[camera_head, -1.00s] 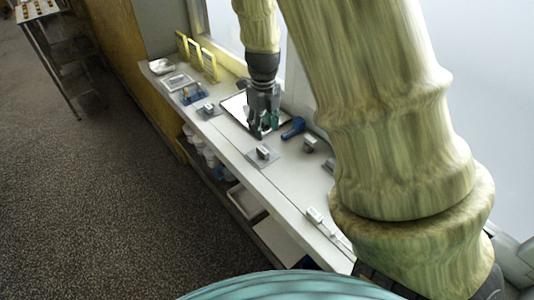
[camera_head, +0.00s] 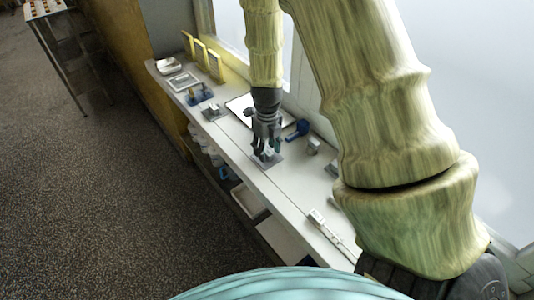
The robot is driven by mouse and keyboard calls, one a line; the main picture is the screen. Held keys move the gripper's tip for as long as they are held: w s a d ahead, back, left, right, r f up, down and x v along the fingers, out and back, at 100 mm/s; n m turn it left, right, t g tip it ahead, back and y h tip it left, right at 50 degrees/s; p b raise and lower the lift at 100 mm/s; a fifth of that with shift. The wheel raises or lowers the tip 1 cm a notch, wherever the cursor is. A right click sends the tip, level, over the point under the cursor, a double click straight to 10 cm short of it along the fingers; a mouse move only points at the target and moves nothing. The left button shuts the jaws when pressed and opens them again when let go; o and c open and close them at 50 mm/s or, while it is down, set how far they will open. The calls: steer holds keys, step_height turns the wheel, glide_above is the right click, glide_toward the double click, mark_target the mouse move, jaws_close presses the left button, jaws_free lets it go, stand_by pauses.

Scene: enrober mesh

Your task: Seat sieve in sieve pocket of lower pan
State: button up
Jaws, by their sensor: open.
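My gripper (camera_head: 267,153) points down over a small grey plate (camera_head: 277,165) that has a light block on it, on the long white counter. Its fingers are apart, on either side of the block, which they partly hide. I cannot tell whether they touch it. A similar grey plate with a block (camera_head: 212,113) lies further back to the left. I cannot tell for sure which piece is the sieve. The lower pan and its pocket cannot be made out for sure either.
A dark-edged flat sheet (camera_head: 236,106), a blue tool (camera_head: 299,129) and a grey block (camera_head: 313,146) lie near the gripper. A blue rack (camera_head: 200,95) and a pale frame (camera_head: 183,81) stand further back. A white piece (camera_head: 317,217) lies at the near end.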

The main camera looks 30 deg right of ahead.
steer(key=shift+f, duration=0.85)
steer(key=shift+c, duration=0.2)
jaws_close()
steer(key=shift+r, duration=0.2)
